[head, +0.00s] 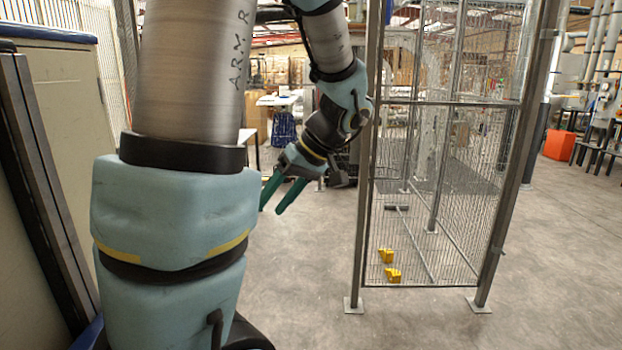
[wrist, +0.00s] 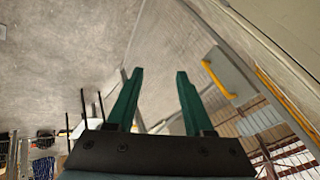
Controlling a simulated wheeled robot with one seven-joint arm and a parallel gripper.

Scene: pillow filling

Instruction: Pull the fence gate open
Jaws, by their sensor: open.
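The mesh fence (head: 445,195) with grey metal posts stands right of centre in the head view. I cannot tell which of its panels is the gate. My gripper (head: 271,208) is left of the fence, with its green fingers pointing down and left, apart and empty. In the wrist view my gripper (wrist: 159,73) shows both fingers spread with nothing between them. A yellow handle (wrist: 217,82) on a grey plate (wrist: 232,72) is to the right of the fingers, not between them. The handle cannot be made out in the head view.
Two yellow blocks (head: 391,274) lie on the floor inside the fence. A beige cabinet (head: 60,130) stands at the left. An orange bin (head: 559,145) is at the far right. The concrete floor (head: 300,270) in front of the fence is clear.

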